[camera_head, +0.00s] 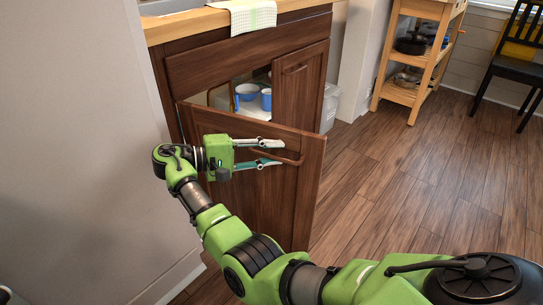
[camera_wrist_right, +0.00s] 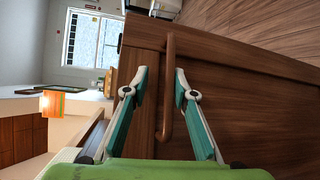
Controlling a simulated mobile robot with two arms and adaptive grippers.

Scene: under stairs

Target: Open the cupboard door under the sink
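My right gripper (camera_head: 278,152) is at the handle. In the wrist view its two fingers (camera_wrist_right: 160,82) are apart, one on each side of the bar, with gaps visible. My left gripper is not in view.
A second door (camera_head: 297,85) is closed beside the opening. A white wall (camera_head: 80,150) is close at left. A wooden trolley (camera_head: 400,94) and black chair (camera_head: 512,68) stand beyond open floor at right.

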